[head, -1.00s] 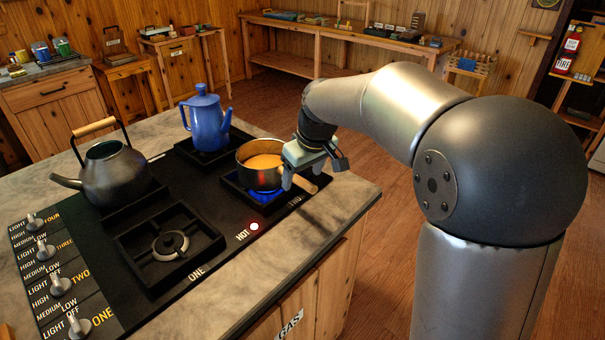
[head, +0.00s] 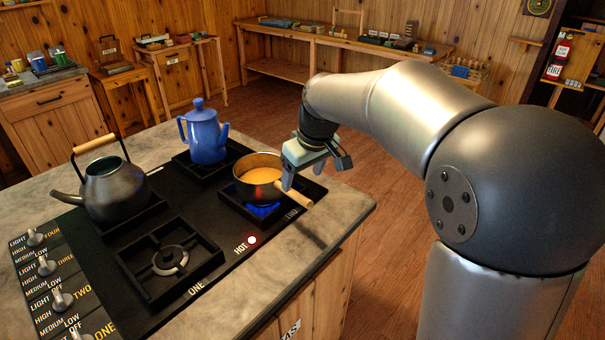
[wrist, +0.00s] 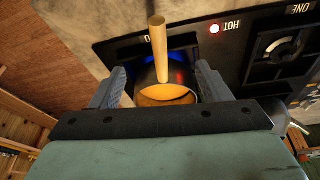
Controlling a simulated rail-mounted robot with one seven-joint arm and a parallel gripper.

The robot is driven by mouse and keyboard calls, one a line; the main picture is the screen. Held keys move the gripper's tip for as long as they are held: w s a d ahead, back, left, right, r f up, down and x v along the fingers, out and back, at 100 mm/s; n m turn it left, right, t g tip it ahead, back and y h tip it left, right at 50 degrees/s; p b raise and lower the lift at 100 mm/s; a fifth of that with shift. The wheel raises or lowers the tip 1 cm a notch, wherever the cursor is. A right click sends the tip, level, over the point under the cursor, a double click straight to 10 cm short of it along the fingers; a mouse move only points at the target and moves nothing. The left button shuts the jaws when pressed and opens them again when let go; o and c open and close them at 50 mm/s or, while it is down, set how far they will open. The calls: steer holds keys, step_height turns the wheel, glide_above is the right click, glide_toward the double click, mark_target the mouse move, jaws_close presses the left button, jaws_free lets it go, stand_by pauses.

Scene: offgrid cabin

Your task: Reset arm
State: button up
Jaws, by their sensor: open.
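My gripper (head: 303,175) is open and empty beside the saucepan (head: 243,190), above its wooden handle (head: 299,197). The saucepan holds orange liquid and sits on the back right burner, with a blue flame under it. In the wrist view my two fingers (wrist: 160,84) stand wide apart. The saucepan (wrist: 151,76) shows between them, with its wooden handle (wrist: 158,48) pointing up the picture.
A dark kettle (head: 118,190) stands on the left of the black stove (head: 207,262), and a blue coffee pot (head: 204,138) stands behind. The front burner (head: 170,260) is empty. A red hot light (head: 252,240) glows. Open floor (head: 390,240) lies right of the counter.

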steer(key=s+d+f+m+g, duration=0.1)
steer(key=s+d+f+m, duration=0.1)
steer(key=s, duration=0.7)
steer(key=s+d+f+m+h, duration=0.1)
steer(key=s+d+f, duration=0.3)
steer(key=s, duration=0.5)
steer(key=s+d+f+m+g, duration=0.1)
steer(key=s+d+f+m, duration=0.2)
steer(key=s, duration=0.6)
steer(key=shift+s+d+f+m+g+h, duration=0.15)
steer(key=shift+s+f+m+g+h, duration=0.2)
steer(key=shift+f+m, duration=0.2)
